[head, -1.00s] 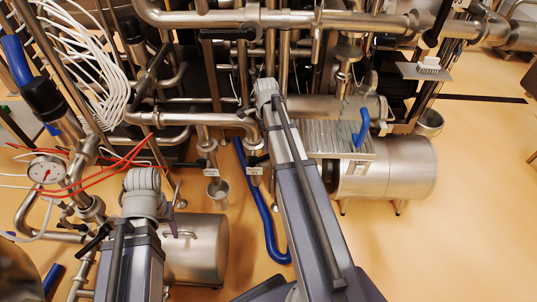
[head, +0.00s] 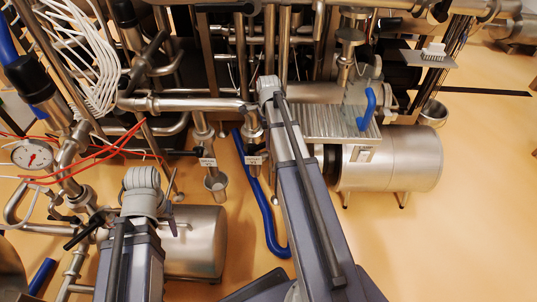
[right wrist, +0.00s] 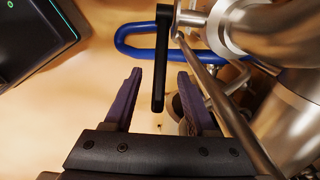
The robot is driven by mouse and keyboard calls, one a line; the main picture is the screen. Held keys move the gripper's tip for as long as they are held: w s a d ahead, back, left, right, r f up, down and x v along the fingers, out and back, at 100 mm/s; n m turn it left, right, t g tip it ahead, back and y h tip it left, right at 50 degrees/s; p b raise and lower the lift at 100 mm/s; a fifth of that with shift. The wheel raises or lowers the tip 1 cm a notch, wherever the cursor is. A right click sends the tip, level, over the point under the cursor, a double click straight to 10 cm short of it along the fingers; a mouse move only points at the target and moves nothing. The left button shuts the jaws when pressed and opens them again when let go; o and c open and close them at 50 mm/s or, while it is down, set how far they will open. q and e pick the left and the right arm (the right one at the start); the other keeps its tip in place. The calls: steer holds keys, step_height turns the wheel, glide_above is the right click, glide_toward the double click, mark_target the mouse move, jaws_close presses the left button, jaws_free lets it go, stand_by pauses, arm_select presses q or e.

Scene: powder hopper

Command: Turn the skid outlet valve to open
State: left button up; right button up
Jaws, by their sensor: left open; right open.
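In the right wrist view a black lever handle (right wrist: 159,88) hangs between the fingers of my right gripper (right wrist: 159,76). The fingers are open on either side, with gaps to the lever; I see no grip on it. In the head view my right gripper is hidden behind its own arm, near two pipes with small white tags (head: 207,162) and (head: 254,160). Their lettering is too small to read surely, so I cannot confirm which valve is the skid outlet. My left gripper (head: 169,220) shows only partly, open, in front of a steel drum.
A blue hose (head: 266,215) lies on the floor beside my right arm. A pressure gauge (head: 32,154) and red cables (head: 100,162) are at the left. A steel vessel (head: 395,165) and ribbed platform (head: 335,122) stand at the right. The right foreground floor is clear.

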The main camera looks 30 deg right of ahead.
step_height(320, 180, down, 5)
steer(key=b, duration=0.4)
steer(key=shift+f, duration=0.2)
steer(key=shift+c, duration=0.2)
jaws_close()
stand_by(1.0)
